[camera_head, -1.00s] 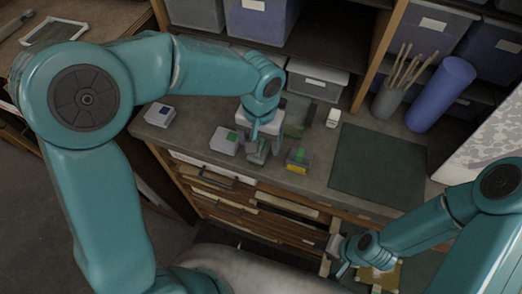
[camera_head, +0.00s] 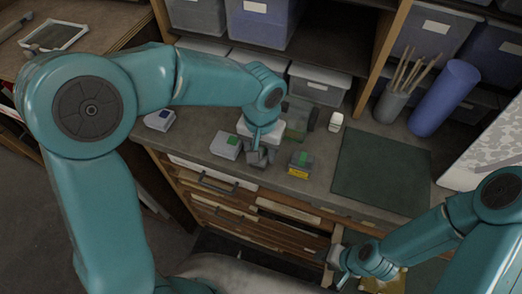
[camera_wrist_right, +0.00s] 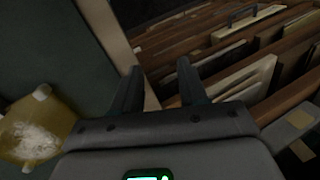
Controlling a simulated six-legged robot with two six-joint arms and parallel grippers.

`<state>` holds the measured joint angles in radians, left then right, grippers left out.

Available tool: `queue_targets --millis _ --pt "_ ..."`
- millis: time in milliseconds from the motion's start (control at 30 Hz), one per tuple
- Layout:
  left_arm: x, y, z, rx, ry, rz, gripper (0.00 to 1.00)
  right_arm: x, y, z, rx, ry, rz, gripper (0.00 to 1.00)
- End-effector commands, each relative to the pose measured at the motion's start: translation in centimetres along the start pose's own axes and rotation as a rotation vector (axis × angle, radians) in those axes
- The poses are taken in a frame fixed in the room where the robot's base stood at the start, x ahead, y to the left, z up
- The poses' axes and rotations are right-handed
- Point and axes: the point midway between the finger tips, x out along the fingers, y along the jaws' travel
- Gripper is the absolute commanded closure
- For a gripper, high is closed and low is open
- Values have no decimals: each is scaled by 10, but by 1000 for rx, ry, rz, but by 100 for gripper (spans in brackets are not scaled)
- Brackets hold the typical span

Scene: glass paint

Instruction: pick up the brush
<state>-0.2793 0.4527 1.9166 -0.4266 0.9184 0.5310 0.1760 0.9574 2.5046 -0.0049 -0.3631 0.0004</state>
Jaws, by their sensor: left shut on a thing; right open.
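My left gripper (camera_head: 259,156) is low over the counter, between two small colour-marked boxes. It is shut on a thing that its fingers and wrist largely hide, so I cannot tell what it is. Several thin wooden sticks that look like brushes (camera_head: 408,72) stand in a grey cup (camera_head: 390,105) at the back right, apart from both grippers. My right gripper (camera_head: 338,268) is at the lower middle, in front of the drawers. In the right wrist view its fingers (camera_wrist_right: 159,72) are apart with nothing between them.
A translucent greenish block (camera_head: 301,112) and a small white bottle (camera_head: 336,121) stand behind. A dark green mat (camera_head: 382,172) is clear. A blue roll (camera_head: 441,97) leans right.

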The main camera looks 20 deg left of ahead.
Motion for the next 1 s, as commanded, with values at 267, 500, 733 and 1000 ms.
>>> queue_targets --millis 267,500,733,1000 --pt "-53 1 -1 1 8 3 80 5 2 0 0 0 0 57" --pt "-119 1 -1 0 7 2 80 6 2 0 0 0 0 57" --pt "-166 1 0 1 3 1 80 5 2 0 0 0 0 57" --pt "-191 0 0 0 1 -1 80 3 1 0 0 0 0 57"
